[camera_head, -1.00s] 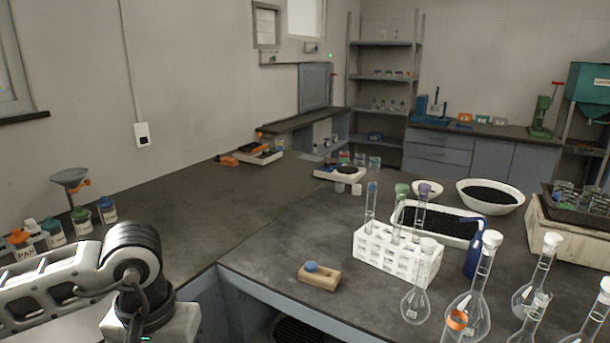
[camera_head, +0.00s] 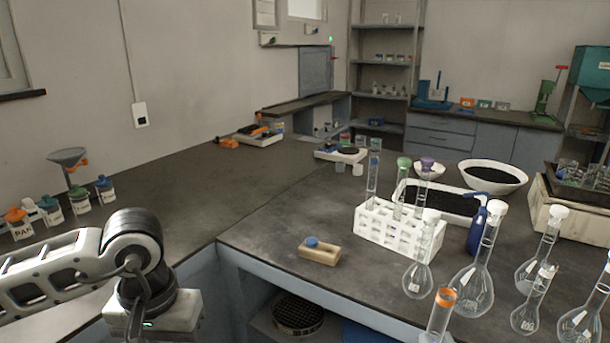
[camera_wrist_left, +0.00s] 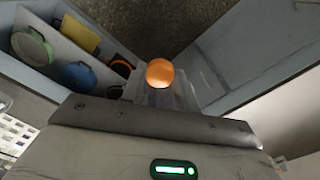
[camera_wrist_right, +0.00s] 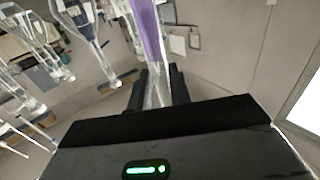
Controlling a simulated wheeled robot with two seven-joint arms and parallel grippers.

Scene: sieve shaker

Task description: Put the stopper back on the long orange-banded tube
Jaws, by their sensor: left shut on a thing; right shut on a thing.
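The long orange-banded tube (camera_head: 440,318) is upright at the bottom edge of the head view, its lower part cut off. Its orange band is at the top, and no stopper shows on it. In the right wrist view my right gripper (camera_wrist_right: 157,88) is shut on a clear glass tube with a purple section (camera_wrist_right: 150,30). Its band is out of sight there. My left gripper (camera_wrist_left: 162,90) is shut on a round orange stopper (camera_wrist_left: 160,71), held over the floor between cabinets. In the head view my left arm is at lower left, its fingers out of frame.
Several stoppered flasks (camera_head: 474,281) stand close behind and right of the tube. A white rack (camera_head: 385,236) with tubes and a wooden block (camera_head: 320,256) with a blue stopper (camera_head: 312,243) are on the bench.

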